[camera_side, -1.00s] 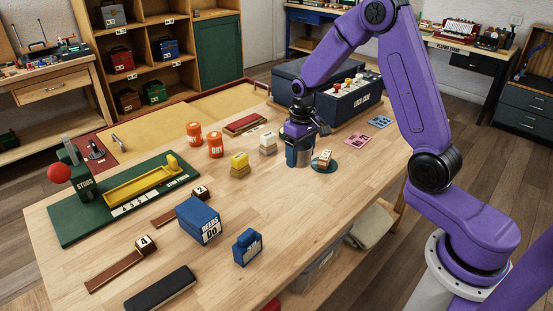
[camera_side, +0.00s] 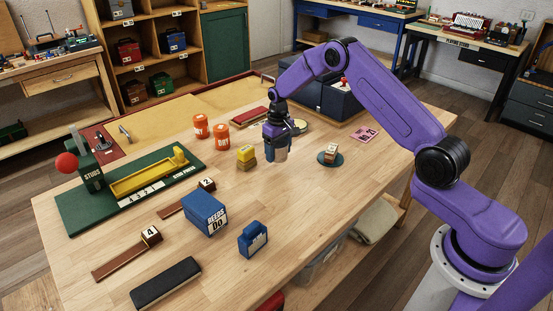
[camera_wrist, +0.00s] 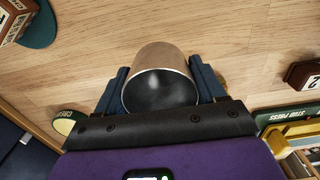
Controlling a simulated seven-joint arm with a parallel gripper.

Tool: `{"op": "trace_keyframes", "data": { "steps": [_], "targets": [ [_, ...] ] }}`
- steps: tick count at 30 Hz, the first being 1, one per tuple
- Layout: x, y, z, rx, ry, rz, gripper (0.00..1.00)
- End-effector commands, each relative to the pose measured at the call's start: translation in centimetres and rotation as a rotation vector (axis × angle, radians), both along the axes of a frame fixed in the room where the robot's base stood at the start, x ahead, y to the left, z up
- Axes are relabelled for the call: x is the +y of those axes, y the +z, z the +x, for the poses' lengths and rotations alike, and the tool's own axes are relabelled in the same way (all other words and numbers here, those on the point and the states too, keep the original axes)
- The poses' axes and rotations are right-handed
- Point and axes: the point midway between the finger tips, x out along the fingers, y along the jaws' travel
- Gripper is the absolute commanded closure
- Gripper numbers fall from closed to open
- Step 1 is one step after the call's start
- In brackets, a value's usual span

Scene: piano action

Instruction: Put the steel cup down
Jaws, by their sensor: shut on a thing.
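The steel cup (camera_side: 275,154) is held upright by my gripper (camera_side: 277,140) over the middle of the wooden table (camera_side: 330,210). Its base is at or just above the wood; I cannot tell if it touches. In the wrist view the cup (camera_wrist: 160,82) sits between the two dark blue fingers of my gripper (camera_wrist: 160,75), which press on its sides. Its dark open mouth faces the camera. My gripper hides part of the table behind it.
Orange jars (camera_side: 221,137) are further left. Front right wood is clear.

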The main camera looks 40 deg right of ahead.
Motion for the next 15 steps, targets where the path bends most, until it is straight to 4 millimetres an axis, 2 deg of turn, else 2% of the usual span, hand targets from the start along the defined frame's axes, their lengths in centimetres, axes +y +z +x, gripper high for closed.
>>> {"op": "trace_keyframes", "data": {
  "steps": [9,15],
  "targets": [
    [-0.1,-1.3,1.0,0.000,0.000,0.000,0.62],
    [-0.1,-4.0,1.0,0.001,0.001,0.000,0.62]
  ]
}}
